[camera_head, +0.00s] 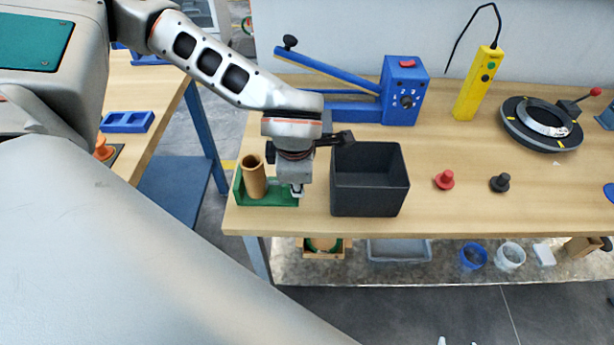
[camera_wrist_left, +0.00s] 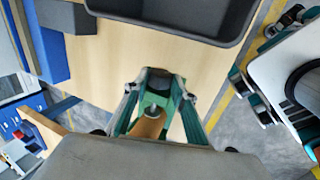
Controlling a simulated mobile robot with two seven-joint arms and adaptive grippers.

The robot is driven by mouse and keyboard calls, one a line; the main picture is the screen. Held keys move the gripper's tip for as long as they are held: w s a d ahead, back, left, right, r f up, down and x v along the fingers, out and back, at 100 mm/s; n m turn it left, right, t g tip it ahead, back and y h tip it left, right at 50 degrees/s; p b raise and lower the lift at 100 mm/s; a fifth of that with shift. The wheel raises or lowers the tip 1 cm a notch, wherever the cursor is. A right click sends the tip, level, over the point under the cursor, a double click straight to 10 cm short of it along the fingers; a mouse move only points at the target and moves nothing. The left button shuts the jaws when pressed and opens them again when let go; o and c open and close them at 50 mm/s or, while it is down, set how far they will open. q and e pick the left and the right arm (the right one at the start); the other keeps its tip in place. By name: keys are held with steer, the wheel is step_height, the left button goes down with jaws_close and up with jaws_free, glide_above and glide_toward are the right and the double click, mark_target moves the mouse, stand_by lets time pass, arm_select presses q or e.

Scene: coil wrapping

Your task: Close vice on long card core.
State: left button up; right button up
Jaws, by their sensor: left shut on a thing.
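The green vice (camera_head: 281,199) stands at the left end of the workbench. The long card core (camera_head: 254,176), a brown tube, stands in it, tilted slightly, its open top showing. My left gripper (camera_head: 297,190) points down at the vice's right end, just right of the core. In the left wrist view, the gripper's fingertips (camera_wrist_left: 160,82) close on a dark part at the end of the green vice (camera_wrist_left: 174,104); the core (camera_wrist_left: 149,124) shows between the fingers, partly hidden. I cannot tell whether the vice jaw touches the core.
A black open bin (camera_head: 370,205) stands close to the right of my left gripper. A blue lever press (camera_head: 403,90) stands behind. Red (camera_head: 444,180) and black (camera_head: 500,183) knobs, a yellow control box (camera_head: 477,85) and a black ring device (camera_head: 540,124) are farther right.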

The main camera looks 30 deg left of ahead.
arm_select(q)
steer(key=shift+r, duration=0.1)
arm_select(e)
steer(key=shift+r, duration=0.3)
steer(key=shift+f, duration=0.1)
arm_select(q)
steer(key=shift+g, duration=0.3)
steer(key=shift+w+a+r+g+h+p, duration=0.15)
steer(key=shift+g+h+p, duration=0.15)
steer(key=shift+p, duration=0.35)
steer(key=g+h+p, duration=0.1)
steer(key=g+p, duration=0.1)
steer(key=shift+w+a+p, duration=0.1)
steer(key=shift+w+p, duration=0.1)
steer(key=shift+p, duration=0.1)
steer(key=shift+h, duration=0.3)
steer(key=shift+f, duration=0.2)
arm_select(e)
step_height(320, 180, up, 4)
steer(key=shift+r, duration=0.1)
arm_select(q)
steer(key=shift+g, duration=0.3)
